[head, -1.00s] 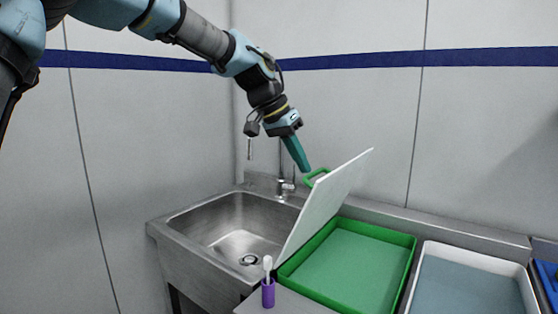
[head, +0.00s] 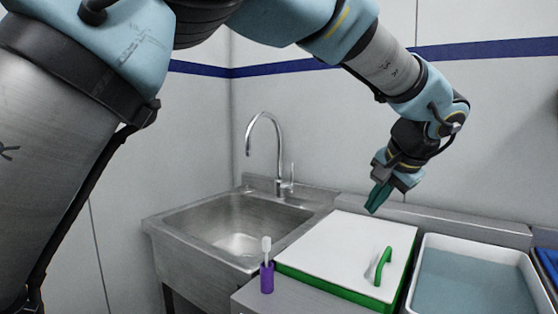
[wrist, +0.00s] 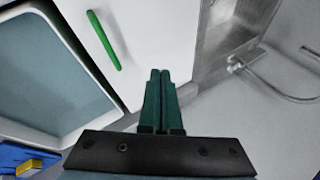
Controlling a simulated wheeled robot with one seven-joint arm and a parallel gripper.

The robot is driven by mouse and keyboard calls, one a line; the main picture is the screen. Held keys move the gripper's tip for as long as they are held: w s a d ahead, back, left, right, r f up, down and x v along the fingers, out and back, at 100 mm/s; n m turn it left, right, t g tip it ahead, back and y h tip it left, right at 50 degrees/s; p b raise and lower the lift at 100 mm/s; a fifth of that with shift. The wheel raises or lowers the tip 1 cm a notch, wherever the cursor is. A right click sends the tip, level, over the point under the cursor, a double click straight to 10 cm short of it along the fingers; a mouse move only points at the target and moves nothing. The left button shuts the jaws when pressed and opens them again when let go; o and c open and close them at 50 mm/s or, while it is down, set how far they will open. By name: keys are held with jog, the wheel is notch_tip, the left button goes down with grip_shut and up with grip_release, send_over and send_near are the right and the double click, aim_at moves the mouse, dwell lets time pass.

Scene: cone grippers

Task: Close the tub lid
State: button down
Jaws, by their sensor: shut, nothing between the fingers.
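The green tub (head: 338,289) stands on the counter right of the sink. Its white lid (head: 345,246) lies flat over the tub's top, with a green handle (head: 383,266) near its right side. The lid (wrist: 140,40) and its green handle (wrist: 103,40) also show in the wrist view. My gripper (head: 374,208) is shut and empty, above the lid's back edge and apart from the handle. Its green fingers (wrist: 160,74) lie together in the wrist view. The inside of the tub is hidden under the lid.
A steel sink (head: 230,225) with a tap (head: 280,150) is at the left. A purple cup (head: 267,279) with a brush stands at the tub's front left. A white basin of water (head: 470,280) is close on the right, with a blue container (head: 549,270) beyond it.

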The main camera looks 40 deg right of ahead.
aim_at(389, 278)
jog(key=s+f+t+b, duration=0.1)
jog(key=f, duration=0.1)
jog(key=s+f+t+b, duration=0.1)
jog(key=f+b, duration=0.1)
jog(key=f, duration=0.1)
jog(key=s+d+f+m+t+b, duration=0.1)
jog(key=s+f, duration=0.1)
jog(key=f, duration=0.1)
jog(key=shift+f+t+y, duration=0.1)
jog(key=shift+t+y, duration=0.2)
jog(key=shift+y, duration=0.1)
jog(key=shift+s+f+t+b, duration=0.25)
jog(key=shift+f+t+b, duration=0.2)
jog(key=shift+f, duration=0.15)
jog(key=shift+f, duration=0.15)
